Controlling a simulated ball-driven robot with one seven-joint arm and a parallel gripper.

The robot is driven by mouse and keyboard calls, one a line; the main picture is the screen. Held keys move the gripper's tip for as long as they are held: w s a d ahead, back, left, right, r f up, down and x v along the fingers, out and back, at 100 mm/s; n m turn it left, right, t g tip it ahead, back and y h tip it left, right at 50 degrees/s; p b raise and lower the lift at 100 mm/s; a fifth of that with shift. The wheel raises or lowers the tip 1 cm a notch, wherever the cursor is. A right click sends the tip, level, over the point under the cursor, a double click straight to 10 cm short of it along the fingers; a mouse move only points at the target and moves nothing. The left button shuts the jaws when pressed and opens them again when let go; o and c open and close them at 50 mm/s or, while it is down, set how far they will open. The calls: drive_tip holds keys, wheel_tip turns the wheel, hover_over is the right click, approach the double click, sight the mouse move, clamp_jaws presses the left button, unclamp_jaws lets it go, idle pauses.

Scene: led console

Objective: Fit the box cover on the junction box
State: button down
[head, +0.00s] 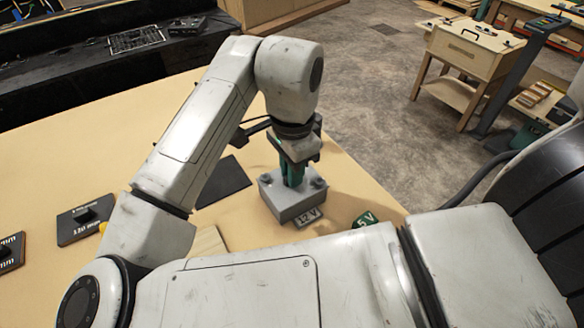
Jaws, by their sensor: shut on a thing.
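A grey box-shaped piece (287,207) with dark round knobs at its top corners sits near the right edge of the table. I take it for the junction box with its cover. I cannot tell where the cover ends and the box begins. My gripper (293,183) points down with its green fingers at the middle of the grey top. It is shut on a part there, seemingly the box cover, but the fingers hide the grip.
A 12 V tag (308,217) lies against the grey piece's front, and a green 5 V block (366,219) lies to the right. A black flat plate (223,182) lies to the left. The table's right edge is close.

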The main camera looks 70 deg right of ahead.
drive_tip(key=shift+f, duration=0.15)
drive_tip(key=c, duration=1)
unclamp_jaws()
drive_tip(key=shift+c, duration=0.2)
wheel_tip(320, 180, up, 11)
drive_tip(key=shift+f, duration=0.1)
